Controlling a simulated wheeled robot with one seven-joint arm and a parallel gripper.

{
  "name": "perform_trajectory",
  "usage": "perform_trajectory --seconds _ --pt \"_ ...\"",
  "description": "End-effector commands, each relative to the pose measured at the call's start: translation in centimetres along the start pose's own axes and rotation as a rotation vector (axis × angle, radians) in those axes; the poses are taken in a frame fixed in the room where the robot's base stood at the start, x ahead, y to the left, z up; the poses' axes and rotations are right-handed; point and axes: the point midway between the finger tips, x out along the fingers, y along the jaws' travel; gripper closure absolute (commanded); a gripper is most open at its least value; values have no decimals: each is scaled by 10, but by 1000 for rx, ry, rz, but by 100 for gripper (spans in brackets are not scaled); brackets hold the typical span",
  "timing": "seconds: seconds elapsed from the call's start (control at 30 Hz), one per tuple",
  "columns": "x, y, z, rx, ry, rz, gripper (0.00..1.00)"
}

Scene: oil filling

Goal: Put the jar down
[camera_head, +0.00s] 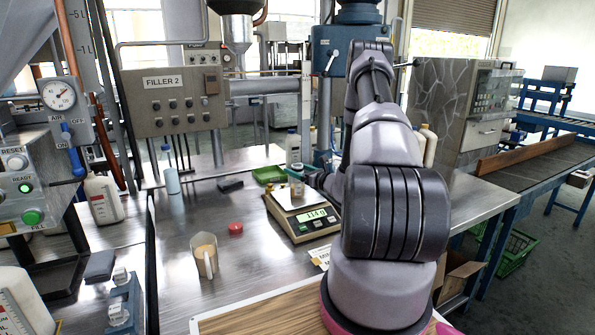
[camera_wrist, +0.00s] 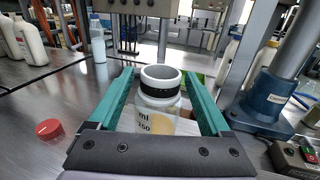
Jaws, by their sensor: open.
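The jar (camera_wrist: 157,117) is clear, with a dark band round its neck, printed ml marks and pale yellow contents. It stands upright between the teal fingers of my gripper (camera_wrist: 158,74) in the wrist view. The fingers are open, one on each side of the jar. In the head view the jar (camera_head: 296,186) rests on the white pan of the scale (camera_head: 304,231), whose green display is lit. My gripper is largely hidden behind my arm there.
A red lid (camera_head: 236,229) and a jug of beige liquid (camera_head: 204,259) stand left of the scale. A green tray (camera_head: 268,174) and a white bottle (camera_head: 293,148) are behind it. A blue-based stand (camera_wrist: 262,110) is close on the right in the wrist view.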

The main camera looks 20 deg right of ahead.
Motion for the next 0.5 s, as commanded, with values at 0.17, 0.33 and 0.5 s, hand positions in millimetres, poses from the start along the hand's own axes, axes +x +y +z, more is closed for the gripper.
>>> perform_trajectory --seconds 0.17,0.33,0.5 --pt "-14 0 2 2 2 -2 18" --pt "-49 -2 2 2 3 -5 18" --pt "-86 -2 2 2 2 -5 18"
